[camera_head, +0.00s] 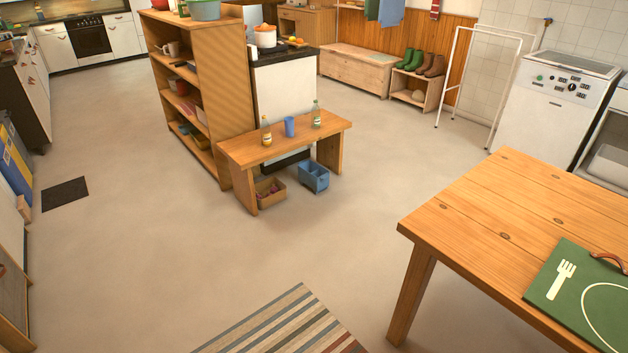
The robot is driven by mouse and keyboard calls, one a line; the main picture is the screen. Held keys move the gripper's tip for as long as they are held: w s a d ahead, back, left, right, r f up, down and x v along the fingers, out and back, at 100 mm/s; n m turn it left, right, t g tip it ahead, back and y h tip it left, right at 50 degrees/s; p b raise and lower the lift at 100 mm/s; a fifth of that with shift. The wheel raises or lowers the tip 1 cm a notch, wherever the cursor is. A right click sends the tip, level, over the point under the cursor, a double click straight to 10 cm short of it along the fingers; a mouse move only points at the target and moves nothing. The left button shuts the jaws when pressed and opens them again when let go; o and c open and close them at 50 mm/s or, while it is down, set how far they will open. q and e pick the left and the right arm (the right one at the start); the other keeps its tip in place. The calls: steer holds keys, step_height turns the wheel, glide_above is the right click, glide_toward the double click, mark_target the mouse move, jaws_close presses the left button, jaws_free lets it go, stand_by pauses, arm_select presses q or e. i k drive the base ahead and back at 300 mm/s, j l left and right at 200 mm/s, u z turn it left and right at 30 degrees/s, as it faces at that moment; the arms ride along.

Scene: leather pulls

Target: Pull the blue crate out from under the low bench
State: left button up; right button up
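The blue crate (314,178) stands on the floor under the low wooden bench (286,137), towards the bench's right leg. Its front end sticks out a little past the bench's front edge. A tan box (270,193) with reddish things in it stands to its left, by the left leg. The bench top carries a bottle with orange contents (266,131), a blue cup (289,127) and a greenish bottle (316,114). Neither of my grippers is in view.
Open floor (200,255) lies in front of the bench. A striped rug (285,325) is at the bottom. A wooden table (480,215) with a green mat (575,295) fills the right foreground. A tall shelf (232,85) stands behind the bench at left.

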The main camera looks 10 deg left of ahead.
mark_target(313, 177)
steer(key=i+j+u, duration=0.2)
steer(key=i, duration=0.4)
steer(key=i+j+u, duration=0.2)
steer(key=i, duration=0.45)
steer(key=i+j+u, duration=0.25)
steer(key=i, duration=0.4)
steer(key=i+l, duration=0.25)
steer(key=i, duration=0.3)
steer(key=i+l+z, duration=0.15)
steer(key=i, duration=0.35)
steer(key=i+l, duration=0.25)
steer(key=i, duration=0.3)
steer(key=z, duration=0.05)
